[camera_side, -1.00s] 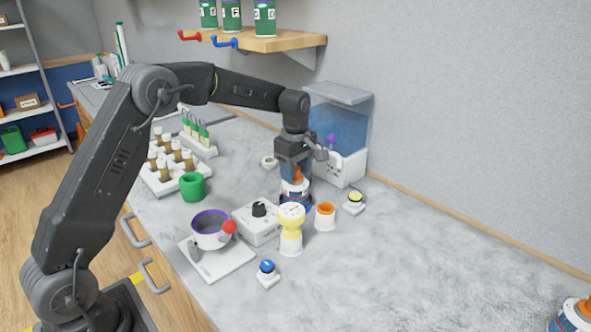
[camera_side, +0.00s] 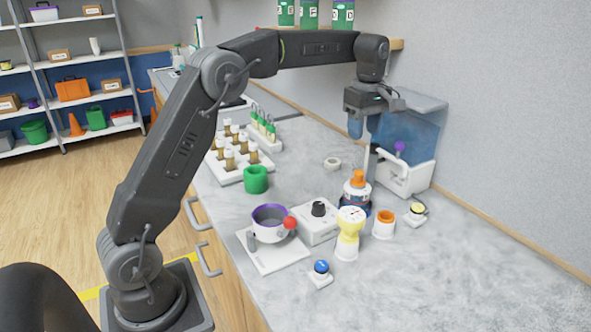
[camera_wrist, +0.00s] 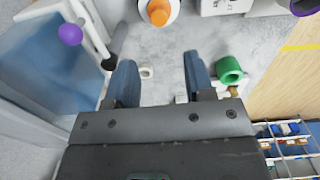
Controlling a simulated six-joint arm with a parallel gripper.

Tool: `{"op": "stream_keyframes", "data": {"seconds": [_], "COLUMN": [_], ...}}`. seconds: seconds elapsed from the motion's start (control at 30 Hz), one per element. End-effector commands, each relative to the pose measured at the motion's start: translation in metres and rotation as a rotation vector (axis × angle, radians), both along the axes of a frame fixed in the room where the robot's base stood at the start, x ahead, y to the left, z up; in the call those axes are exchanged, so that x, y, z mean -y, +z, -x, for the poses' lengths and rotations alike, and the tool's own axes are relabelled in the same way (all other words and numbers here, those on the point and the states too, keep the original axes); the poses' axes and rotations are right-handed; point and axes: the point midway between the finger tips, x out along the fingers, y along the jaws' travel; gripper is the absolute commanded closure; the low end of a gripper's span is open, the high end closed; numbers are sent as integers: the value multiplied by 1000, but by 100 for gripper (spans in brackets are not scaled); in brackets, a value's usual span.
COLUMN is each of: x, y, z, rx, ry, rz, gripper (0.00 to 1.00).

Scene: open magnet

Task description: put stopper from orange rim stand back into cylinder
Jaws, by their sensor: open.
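The orange stopper (camera_side: 358,178) sits upright in the top of the white, red and dark blue cylinder (camera_side: 355,197). In the wrist view the stopper (camera_wrist: 158,13) shows at the top edge, with a white ring of the cylinder (camera_wrist: 145,10) around it. The orange rim stand (camera_side: 384,224), a small white cup with an orange rim, stands to the right of the cylinder and holds no stopper that I can see. My gripper (camera_side: 366,132) is above the cylinder, apart from the stopper. In the wrist view its two blue fingers (camera_wrist: 158,62) are spread with nothing between them.
A yellow-and-white timer-like piece (camera_side: 349,228) stands in front of the cylinder, near a white box with a black knob (camera_side: 319,222). A blue tank (camera_side: 408,130) is close behind my gripper. A green cup (camera_side: 256,180) is at left.

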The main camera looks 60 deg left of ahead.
Motion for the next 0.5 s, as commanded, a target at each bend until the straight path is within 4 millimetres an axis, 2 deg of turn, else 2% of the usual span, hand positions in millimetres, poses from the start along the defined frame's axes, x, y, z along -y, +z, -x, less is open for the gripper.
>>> {"op": "stream_keyframes", "data": {"seconds": [0.17,0.33,0.5], "x": [18,43,64], "y": [29,53,56], "z": [35,98,169], "rx": [63,154,238], "ry": [-192,-515,-841], "rz": [-17,-63,-135], "gripper": [52,52,52]}}
